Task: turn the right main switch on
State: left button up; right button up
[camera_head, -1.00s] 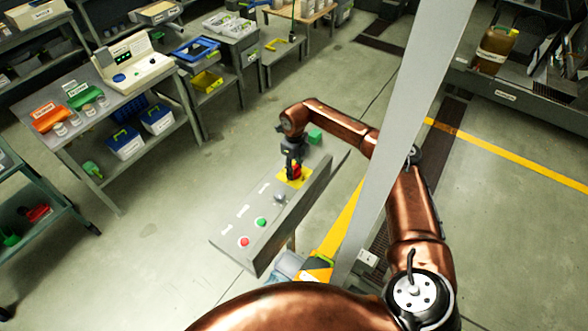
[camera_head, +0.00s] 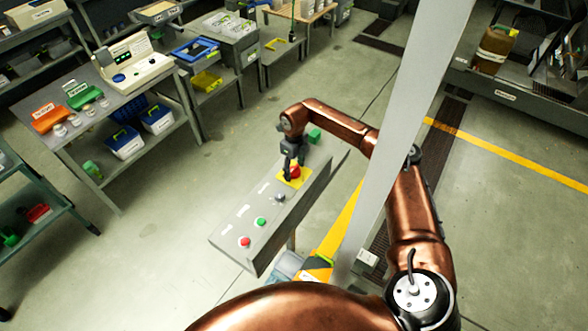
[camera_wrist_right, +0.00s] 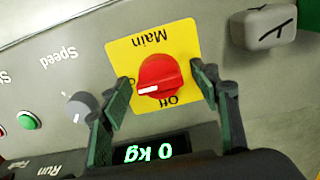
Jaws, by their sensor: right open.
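The right main switch is a red rotary knob (camera_wrist_right: 160,76) on a yellow plate (camera_wrist_right: 150,45) marked "Main" and "Off" in the right wrist view. A white mark on the knob points left in that view. In the head view the knob (camera_head: 295,172) sits at the far end of the slanted grey control panel (camera_head: 232,222). My right gripper (camera_wrist_right: 160,88) is open, with one finger on each side of the knob; I cannot tell whether either finger touches it. It also shows over the panel in the head view (camera_head: 291,176). My left gripper is not in view.
The panel also carries a grey speed knob (camera_wrist_right: 77,106), a green button (camera_wrist_right: 29,120), a red button (camera_head: 245,242) and a display (camera_wrist_right: 150,153) reading "0 kg". A grey box-like part (camera_wrist_right: 263,27) is beside the plate. A pale post (camera_head: 400,130) stands right of the panel.

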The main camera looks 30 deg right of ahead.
aim_at(294, 168)
jog(key=shift+r, duration=0.2)
notch_tip(294, 168, up, 12)
jog(key=shift+f, duration=0.2)
jog(key=shift+r, duration=0.1)
dwell(0.6)
